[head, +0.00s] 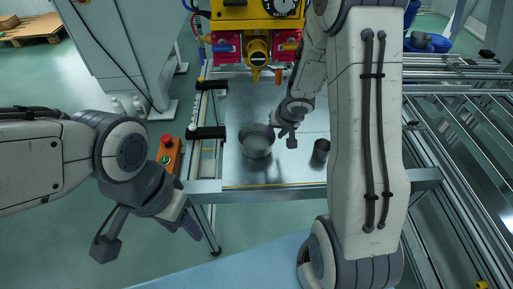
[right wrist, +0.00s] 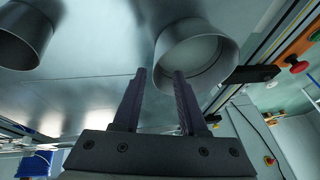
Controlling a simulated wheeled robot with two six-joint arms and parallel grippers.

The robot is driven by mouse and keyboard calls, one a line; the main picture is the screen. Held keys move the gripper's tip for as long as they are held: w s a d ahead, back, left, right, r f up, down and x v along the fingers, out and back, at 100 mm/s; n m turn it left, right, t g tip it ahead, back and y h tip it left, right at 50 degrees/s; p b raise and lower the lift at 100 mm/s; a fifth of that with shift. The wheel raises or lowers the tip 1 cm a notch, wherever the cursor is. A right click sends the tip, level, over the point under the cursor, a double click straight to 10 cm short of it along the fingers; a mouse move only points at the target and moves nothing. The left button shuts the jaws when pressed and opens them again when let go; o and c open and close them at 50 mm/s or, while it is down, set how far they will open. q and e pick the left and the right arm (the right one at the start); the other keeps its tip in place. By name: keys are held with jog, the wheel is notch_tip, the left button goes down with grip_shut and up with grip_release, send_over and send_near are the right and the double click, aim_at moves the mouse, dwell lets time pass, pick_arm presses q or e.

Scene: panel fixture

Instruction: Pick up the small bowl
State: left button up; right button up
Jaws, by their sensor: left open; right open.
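The small bowl (head: 257,141) is a round, grey metal vessel standing upright on the metal table. In the right wrist view the bowl (right wrist: 222,66) is just beyond my fingertips, its open mouth showing. My right gripper (right wrist: 159,74) is open and empty, with one finger overlapping the bowl's near rim in that view. Whether it touches the rim I cannot tell. In the head view the right gripper sits close to the bowl's right side, its fingers small and partly hidden. My left gripper (head: 188,222) is away from the table at the lower left, holding nothing visible.
A darker metal cup (head: 320,152) stands right of the bowl; the cup also shows in the right wrist view (right wrist: 24,36). A yellow and red panel fixture (head: 256,45) is behind. An orange box with a red button (head: 168,155) is at the table's left. Metal rails (head: 460,130) lie right.

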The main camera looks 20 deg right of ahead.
aim_at(273, 135)
jog(key=b+x, duration=0.1)
jog(key=x, duration=0.1)
jog(key=b+x, duration=0.1)
jog(key=x, duration=0.1)
jog(key=shift+w+d+f+b, duration=0.2)
jog(key=shift+w+f+b, duration=0.05)
jog(key=shift+f+b, duration=0.05)
jog(key=shift+r, duration=0.1)
grip_shut()
dwell(1.0)
